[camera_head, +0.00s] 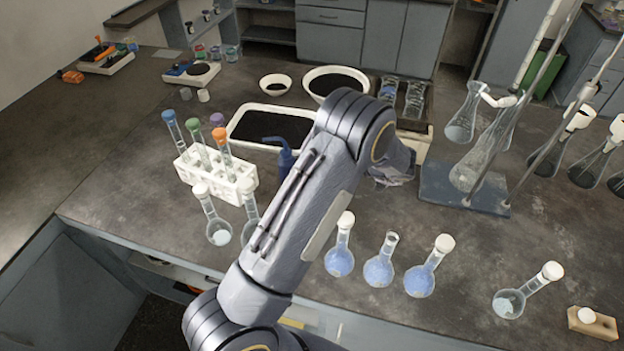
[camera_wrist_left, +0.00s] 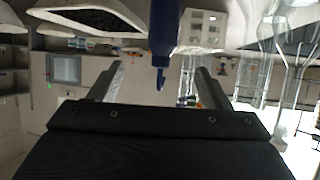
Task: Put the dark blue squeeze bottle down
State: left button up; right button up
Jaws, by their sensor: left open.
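The dark blue squeeze bottle (camera_head: 285,158) stands on the bench just left of my left arm in the head view, partly hidden by that arm. In the left wrist view, which is upside down, the bottle (camera_wrist_left: 164,30) hangs from the top edge with its nozzle pointing down. My left gripper (camera_wrist_left: 159,70) is open, with its two fingers spread apart on either side of the nozzle in that view. Neither finger touches the bottle there. In the head view my arm hides the left fingers. My right gripper is in neither view.
A white rack (camera_head: 238,190) with capped tubes stands left of the bottle. A black-filled tray (camera_head: 235,132) lies behind it. Blue-filled flasks (camera_head: 378,268) stand along the front. A stand (camera_head: 462,190) with glassware is at right.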

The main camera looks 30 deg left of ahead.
pick_arm(q)
jog(key=w+a+r+m+t+h, duration=0.35)
jog(key=w+r+t, duration=0.25)
jog(key=r+t, duration=0.4)
jog(key=s+d+r+m+t+h, duration=0.4)
jog(key=s+d+r+m+h, duration=0.3)
jog(key=s+d+r+h, duration=0.45)
jog(key=s+d+f+m+g, duration=0.1)
jog(key=s+f+m+g, duration=0.1)
jog(key=s, duration=0.6)
jog(key=s+d+f+m+g+h, duration=0.1)
jog(key=s+d+f+m+g, duration=0.1)
jog(key=s, duration=0.6)
jog(key=s+d+f+m+g, duration=0.1)
jog(key=s+f+m+g, duration=0.2)
jog(key=s, duration=0.5)
jog(key=shift+d+f+h, duration=0.25)
jog(key=shift+h, duration=0.05)
jog(key=shift+o, duration=0.4)
jog(key=shift+s, duration=0.1)
